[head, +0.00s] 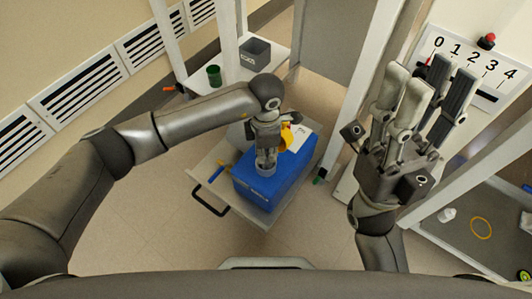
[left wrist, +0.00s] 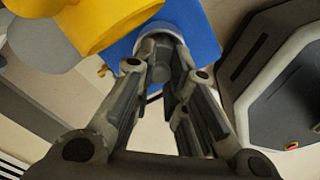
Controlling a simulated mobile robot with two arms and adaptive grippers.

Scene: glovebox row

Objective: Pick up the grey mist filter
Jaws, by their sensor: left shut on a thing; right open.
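My left gripper (head: 266,158) points down over the blue box (head: 268,188) on a low trolley. It is shut on a small grey cylinder, which looks like the grey mist filter (head: 266,171). The left wrist view shows this grey filter (left wrist: 170,66) between the fingertips (left wrist: 168,78), with the blue box (left wrist: 205,40) behind it. I cannot tell whether the filter touches the box. My right gripper (head: 428,88) is raised at the right, open and empty, with its fingers pointing up.
A yellow object (head: 289,138) is close beside my left gripper. The trolley (head: 195,163) has a black handle (head: 212,203) and a blue stick (head: 216,173). A shelf behind holds a green cup (head: 214,75) and a grey bin (head: 255,53). A numbered panel (head: 455,50) is behind my right gripper.

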